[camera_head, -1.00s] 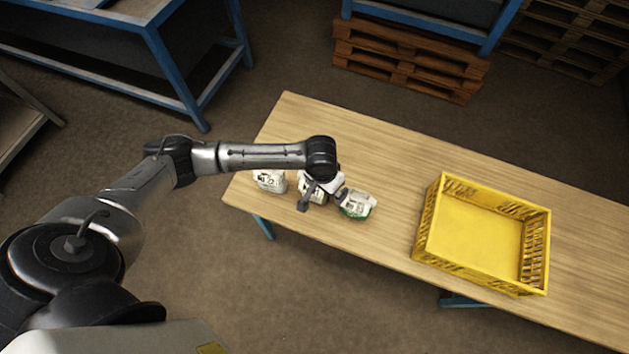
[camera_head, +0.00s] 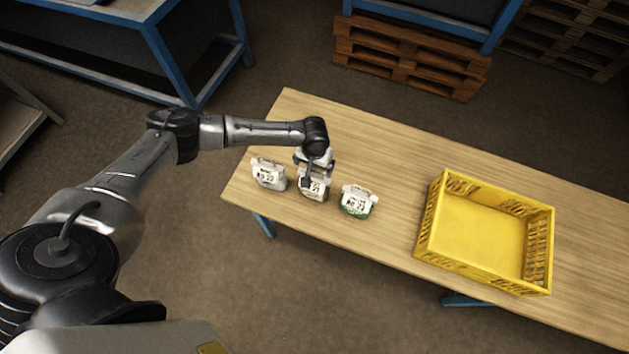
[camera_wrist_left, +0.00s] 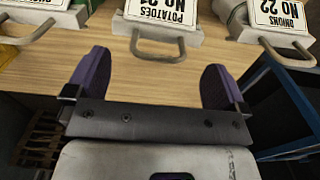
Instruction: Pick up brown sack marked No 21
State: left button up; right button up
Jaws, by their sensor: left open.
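The sack marked No 21 (camera_head: 314,192) stands in the middle of a row of three on the wooden table, partly hidden by my left gripper (camera_head: 317,175). In the left wrist view its white label (camera_wrist_left: 163,12) reads potatoes No 21 upside down, and a grey loop handle (camera_wrist_left: 158,45) sticks out toward me. My left gripper also shows there (camera_wrist_left: 155,78), open and empty, its two purple fingers apart. The handle lies beyond the gap between them, near its middle. My right gripper is not in view.
The sack marked No 22 (camera_head: 269,174) stands to the left and a green-bottomed sack marked No 23 (camera_head: 359,202) to the right. A yellow crate (camera_head: 428,228), empty, stands further right on the wooden table (camera_head: 385,150). The tabletop between sacks and crate is clear.

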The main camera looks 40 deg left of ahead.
aim_at(315, 175)
pick_arm(q)
jog(key=shift+w+f+p, duration=0.1)
jog(key=shift+f+p, duration=0.2)
jog(key=shift+f, duration=2.45)
jog(key=shift+c, duration=0.3)
jog(key=c, duration=1.7)
jog(key=shift+r, duration=0.1)
